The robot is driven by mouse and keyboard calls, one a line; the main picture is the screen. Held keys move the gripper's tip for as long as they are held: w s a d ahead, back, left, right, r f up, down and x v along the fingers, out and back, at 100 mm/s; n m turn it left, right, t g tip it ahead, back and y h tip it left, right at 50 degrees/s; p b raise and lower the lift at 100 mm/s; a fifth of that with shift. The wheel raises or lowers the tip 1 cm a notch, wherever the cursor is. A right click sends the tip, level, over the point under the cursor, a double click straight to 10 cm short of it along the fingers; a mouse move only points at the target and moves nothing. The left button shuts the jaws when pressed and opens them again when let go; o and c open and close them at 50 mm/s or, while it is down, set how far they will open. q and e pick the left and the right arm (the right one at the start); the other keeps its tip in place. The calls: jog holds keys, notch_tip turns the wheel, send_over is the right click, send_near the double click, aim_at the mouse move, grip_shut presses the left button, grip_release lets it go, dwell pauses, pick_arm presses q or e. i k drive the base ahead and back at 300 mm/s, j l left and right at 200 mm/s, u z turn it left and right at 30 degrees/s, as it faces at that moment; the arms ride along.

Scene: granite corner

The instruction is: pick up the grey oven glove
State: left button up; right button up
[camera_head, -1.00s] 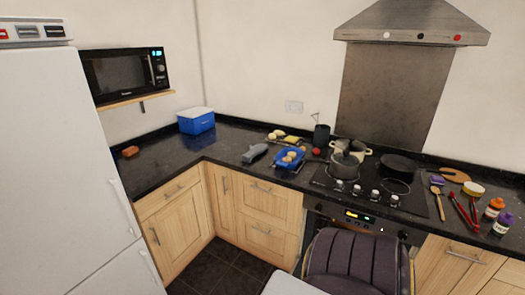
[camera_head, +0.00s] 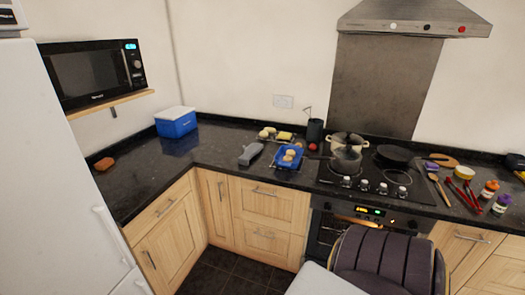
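The grey oven glove (camera_head: 251,153) lies flat on the black granite worktop, in the corner run left of the hob. It is just left of a blue tray (camera_head: 289,156) with food pieces on it. Nothing covers the glove. Neither of my grippers shows in the head view, so I cannot see whether they are open or shut.
A blue cool box (camera_head: 176,122) stands in the corner and a brown item (camera_head: 104,164) lies on the left worktop. Pans (camera_head: 346,158) stand on the hob. A dark padded chair-like thing (camera_head: 388,262) is in front of the oven. The floor (camera_head: 225,275) left of it is clear.

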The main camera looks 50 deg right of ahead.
aim_at(254, 149)
jog(key=i+z, duration=0.8)
jog(key=i+l+z, duration=0.1)
jog(key=i+z, duration=0.5)
jog(key=z, duration=0.2)
jog(key=i+z, duration=0.75)
jog(key=i, duration=0.45)
jog(key=k+j+u, duration=0.2)
jog(key=k, duration=0.1)
